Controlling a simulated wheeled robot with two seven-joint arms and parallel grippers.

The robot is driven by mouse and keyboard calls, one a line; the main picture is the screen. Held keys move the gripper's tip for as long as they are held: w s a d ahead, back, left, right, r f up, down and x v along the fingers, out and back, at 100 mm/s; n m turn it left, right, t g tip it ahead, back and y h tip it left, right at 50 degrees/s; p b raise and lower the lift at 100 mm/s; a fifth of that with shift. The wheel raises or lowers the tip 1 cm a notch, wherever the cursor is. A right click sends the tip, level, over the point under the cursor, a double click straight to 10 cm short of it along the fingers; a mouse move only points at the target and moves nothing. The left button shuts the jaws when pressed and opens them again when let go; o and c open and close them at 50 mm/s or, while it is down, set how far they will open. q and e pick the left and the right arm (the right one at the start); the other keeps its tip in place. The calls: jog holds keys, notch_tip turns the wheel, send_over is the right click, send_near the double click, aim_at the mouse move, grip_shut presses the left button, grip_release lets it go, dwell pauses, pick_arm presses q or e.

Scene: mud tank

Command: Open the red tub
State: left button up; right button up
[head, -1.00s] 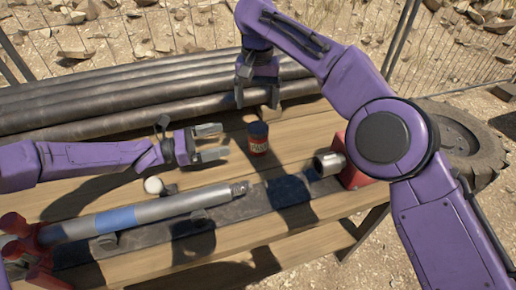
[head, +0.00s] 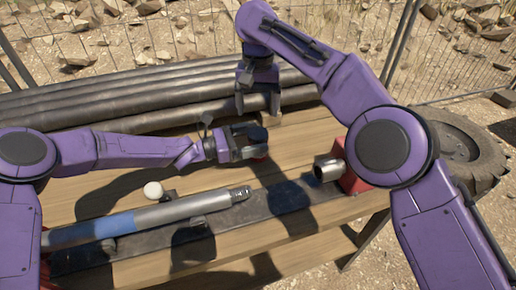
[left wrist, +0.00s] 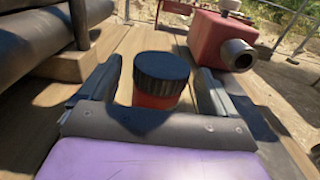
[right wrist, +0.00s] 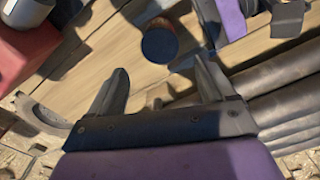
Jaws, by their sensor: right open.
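The red tub (left wrist: 155,102) with its dark ribbed lid (left wrist: 162,72) stands upright on the wooden bench. In the head view the tub (head: 258,152) is mostly hidden by my left gripper (head: 252,141). In the left wrist view the open fingers lie one on each side of the tub, with gaps visible. My right gripper (head: 258,101) is open and empty, behind the tub near the pipes. The right wrist view shows the dark lid (right wrist: 160,45) beyond its fingertips, with a little of the red side.
Dark pipes (head: 120,105) lie along the bench's back. A grey and blue rod (head: 160,215) lies in front. A red block with a metal cylinder (head: 328,168) stands to the right. A white round object (head: 153,189) sits near the rod.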

aim_at(258, 133)
pick_arm(q)
grip_shut()
pick_arm(e)
jog(key=n, duration=0.4)
jog(key=shift+f, duration=0.1)
jog(key=shift+f+n, duration=0.3)
jog(key=shift+f, duration=0.05)
notch_tip(258, 133, down, 7)
jog(key=shift+f, duration=0.1)
jog(key=c, duration=1.1)
jog(key=shift+n, duration=1.7)
jog(key=o, duration=1.2)
jog(key=shift+w, duration=0.1)
jog(key=shift+r, duration=0.2)
